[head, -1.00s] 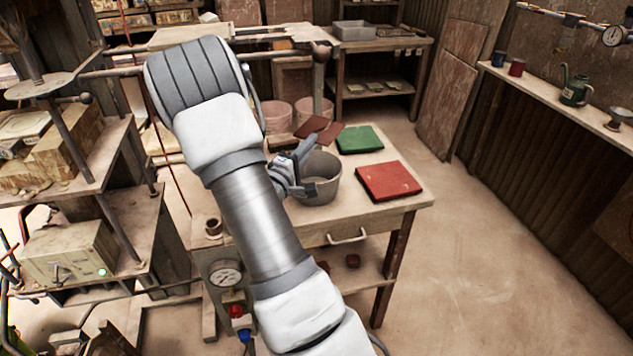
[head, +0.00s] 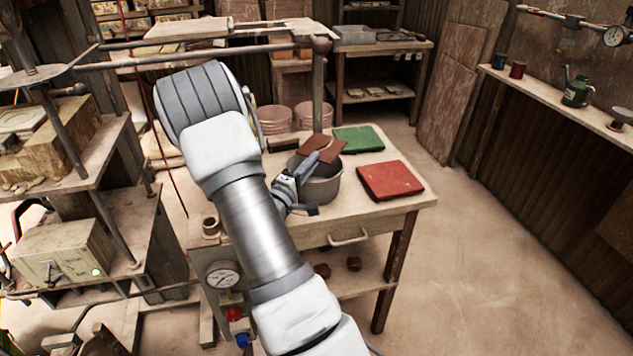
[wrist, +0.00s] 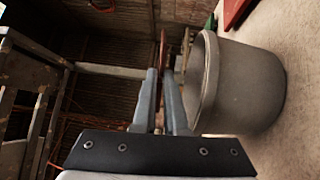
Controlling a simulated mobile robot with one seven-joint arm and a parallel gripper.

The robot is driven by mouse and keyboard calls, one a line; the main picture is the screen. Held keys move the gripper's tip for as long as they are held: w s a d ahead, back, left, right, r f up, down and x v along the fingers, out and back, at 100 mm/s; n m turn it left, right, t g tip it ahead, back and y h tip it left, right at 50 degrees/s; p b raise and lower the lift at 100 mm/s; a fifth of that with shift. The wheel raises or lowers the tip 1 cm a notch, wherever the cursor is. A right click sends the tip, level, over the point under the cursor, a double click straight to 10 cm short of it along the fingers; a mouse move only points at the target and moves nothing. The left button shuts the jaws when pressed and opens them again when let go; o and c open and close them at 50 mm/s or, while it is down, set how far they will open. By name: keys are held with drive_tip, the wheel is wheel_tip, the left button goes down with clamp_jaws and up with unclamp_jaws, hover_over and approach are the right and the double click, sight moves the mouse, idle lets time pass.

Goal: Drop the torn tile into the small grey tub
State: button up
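The torn tile (head: 326,146), red-brown with an uneven outline, is held in my gripper (head: 308,165). In the head view it shows just over the far rim of the small grey tub (head: 325,190), which stands on the wooden table. In the wrist view my gripper (wrist: 165,85) has its fingers closed on the tile (wrist: 163,48), which shows as a thin brown edge. The tub (wrist: 245,90) is to the right of the fingers there, apart from the tile in the picture. My gripper and wrist cover part of the tub in the head view, and its inside is mostly hidden.
A green square (head: 358,139) and a red square (head: 390,181) lie on the table (head: 350,222) behind and right of the tub. A small brown cup (head: 210,227) stands at the table's left. Pinkish buckets (head: 275,120) are behind. The floor at right is clear.

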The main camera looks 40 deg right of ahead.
drive_tip(key=o, duration=0.5)
drive_tip(key=shift+o, duration=0.2)
drive_tip(key=shift+a, duration=0.1)
drive_tip(key=b+v, duration=0.1)
drive_tip(key=v, duration=1.6)
drive_tip(key=shift+a, duration=0.2)
